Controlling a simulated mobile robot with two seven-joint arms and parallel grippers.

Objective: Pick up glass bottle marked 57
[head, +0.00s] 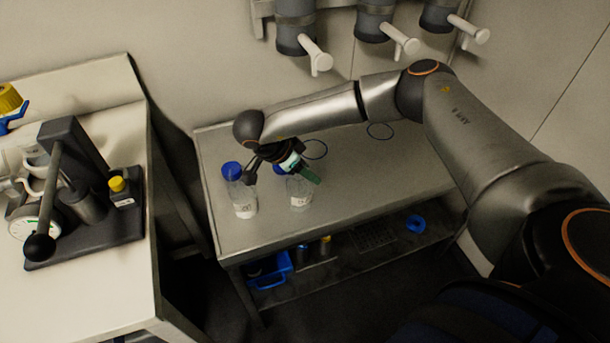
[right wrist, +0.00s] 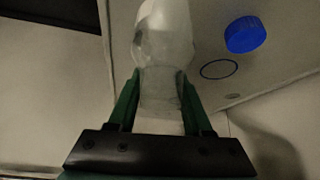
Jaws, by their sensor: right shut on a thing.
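Two clear glass bottles with blue caps stand close together on the grey side table. The left bottle (head: 243,198) shows a white label low on its side. The right bottle (head: 299,192) is partly covered by my right gripper (head: 300,172), which reaches down over it. In the right wrist view, the green fingers of the gripper (right wrist: 159,105) are closed on either side of a clear bottle (right wrist: 165,65). It appears to be the right bottle. I cannot read the label numbers. My left gripper is not in view.
The table (head: 340,205) has free room to the right, with blue rings (head: 380,131) on its top. A lower shelf holds a blue bin (head: 270,275). A bench with a dark stand (head: 90,215) is at the left. Wall handles (head: 400,45) stick out above.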

